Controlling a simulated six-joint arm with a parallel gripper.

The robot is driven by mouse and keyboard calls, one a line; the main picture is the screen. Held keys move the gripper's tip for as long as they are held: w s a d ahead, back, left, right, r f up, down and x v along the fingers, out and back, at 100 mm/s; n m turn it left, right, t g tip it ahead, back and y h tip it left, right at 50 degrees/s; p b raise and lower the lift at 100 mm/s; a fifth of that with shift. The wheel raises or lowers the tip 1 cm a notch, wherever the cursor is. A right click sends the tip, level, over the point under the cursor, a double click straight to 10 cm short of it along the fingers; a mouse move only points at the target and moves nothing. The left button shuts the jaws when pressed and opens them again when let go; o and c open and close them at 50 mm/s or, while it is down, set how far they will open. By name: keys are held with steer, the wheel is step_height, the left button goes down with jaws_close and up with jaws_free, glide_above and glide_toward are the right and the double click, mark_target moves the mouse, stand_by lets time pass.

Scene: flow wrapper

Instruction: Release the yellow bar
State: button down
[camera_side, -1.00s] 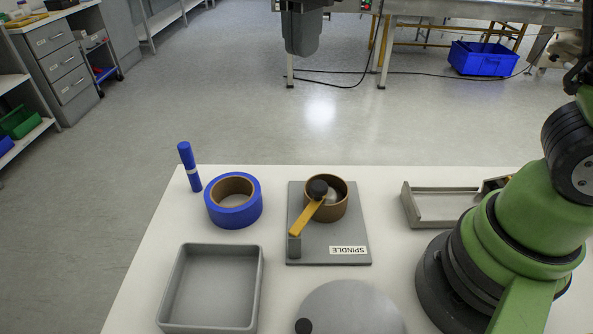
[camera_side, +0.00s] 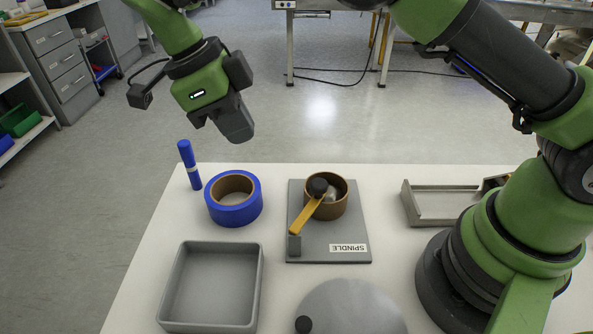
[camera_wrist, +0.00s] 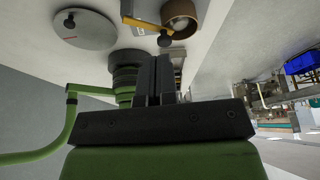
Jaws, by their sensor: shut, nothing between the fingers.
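The yellow bar (camera_side: 305,217) lies slanted over the grey SPINDLE plate (camera_side: 350,228). The bar (camera_wrist: 146,24) also shows at the top of the wrist view, beside the brown ring. My gripper (camera_side: 240,128) is in the air above and behind the blue roll, well apart from the bar. Its fingers (camera_wrist: 155,80) are together, with nothing between them.
A blue tape roll (camera_side: 234,212) and a blue marker (camera_side: 189,165) stand left of the plate. A grey square tray (camera_side: 174,290) is at front left, a grey disc (camera_side: 350,308) at front centre. A grey open holder (camera_side: 440,219) is at right, near my base.

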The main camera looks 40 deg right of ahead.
steer(key=shift+f, duration=0.1)
glide_above(310, 203)
steer(key=w, duration=0.3)
step_height(310, 203, down, 9)
steer(key=shift+s+a, duration=0.2)
steer(key=shift+a, duration=0.05)
steer(key=shift+s+d, duration=0.2)
stand_by(0.5)
